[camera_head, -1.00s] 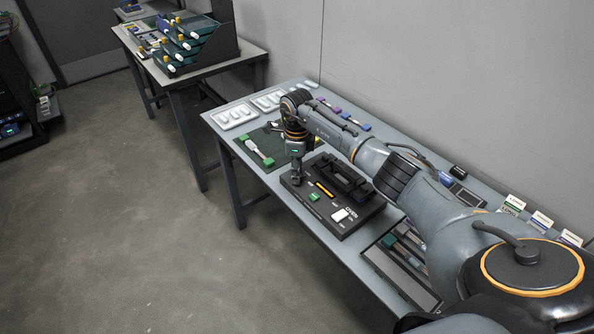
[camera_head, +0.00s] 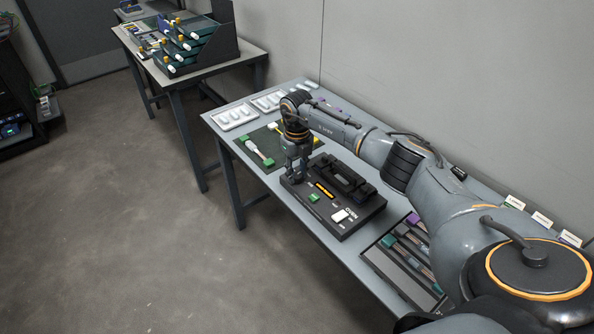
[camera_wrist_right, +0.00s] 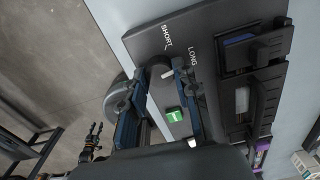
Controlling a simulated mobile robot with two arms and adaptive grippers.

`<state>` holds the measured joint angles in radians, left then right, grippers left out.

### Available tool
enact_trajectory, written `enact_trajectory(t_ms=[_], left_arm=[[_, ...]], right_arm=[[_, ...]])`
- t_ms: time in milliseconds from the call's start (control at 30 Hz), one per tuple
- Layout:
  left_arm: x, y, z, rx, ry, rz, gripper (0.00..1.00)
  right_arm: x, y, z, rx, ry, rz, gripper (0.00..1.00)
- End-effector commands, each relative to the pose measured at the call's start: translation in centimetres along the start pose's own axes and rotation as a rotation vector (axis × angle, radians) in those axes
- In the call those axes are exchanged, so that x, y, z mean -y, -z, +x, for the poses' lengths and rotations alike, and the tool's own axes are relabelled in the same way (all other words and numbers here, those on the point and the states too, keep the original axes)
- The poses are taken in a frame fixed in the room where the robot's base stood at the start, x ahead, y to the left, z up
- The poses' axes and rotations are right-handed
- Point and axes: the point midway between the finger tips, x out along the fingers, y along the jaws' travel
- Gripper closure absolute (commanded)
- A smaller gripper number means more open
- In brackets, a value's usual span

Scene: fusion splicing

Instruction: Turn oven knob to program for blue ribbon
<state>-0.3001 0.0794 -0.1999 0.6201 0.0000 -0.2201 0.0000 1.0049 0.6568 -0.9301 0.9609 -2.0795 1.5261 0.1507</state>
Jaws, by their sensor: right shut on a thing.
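The oven (camera_head: 345,225) is a black box on the grey table, with a green button (camera_head: 314,197), an orange strip and a white switch on top. My right gripper (camera_head: 296,178) is at the oven's left end, over the knob, and hides it in the head view. In the right wrist view, the right gripper (camera_wrist_right: 162,80) has its two fingers on either side of the dark knob (camera_wrist_right: 158,72) and is shut on it. The labels SHORT and LONG are beside the knob; its exact pointing is hard to tell.
A green mat (camera_head: 255,163) with a green-and-white piece lies left of the oven. White trays (camera_head: 234,118) stand at the far end. An organizer tray (camera_head: 385,268) with several ribbons lies right of the oven. Small labelled cards stand along the wall side.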

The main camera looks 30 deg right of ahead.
Motion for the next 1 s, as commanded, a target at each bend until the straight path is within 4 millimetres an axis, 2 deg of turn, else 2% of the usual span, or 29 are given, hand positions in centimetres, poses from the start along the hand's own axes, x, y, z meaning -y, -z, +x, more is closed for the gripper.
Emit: enact_trajectory(t_ms=[700, 1000], left_arm=[[0.1, 0.2, -2.1, 0.0, 0.0, 0.0, 0.6], [0.1, 0.3, -3.0, 0.0, 0.0, 0.0, 0.6]], right_arm=[[0.0, 0.0, -0.2, -0.001, 0.001, 0.679, 1.0], [0.0, 0.0, -0.2, 0.001, 0.0, 0.916, 1.0]])
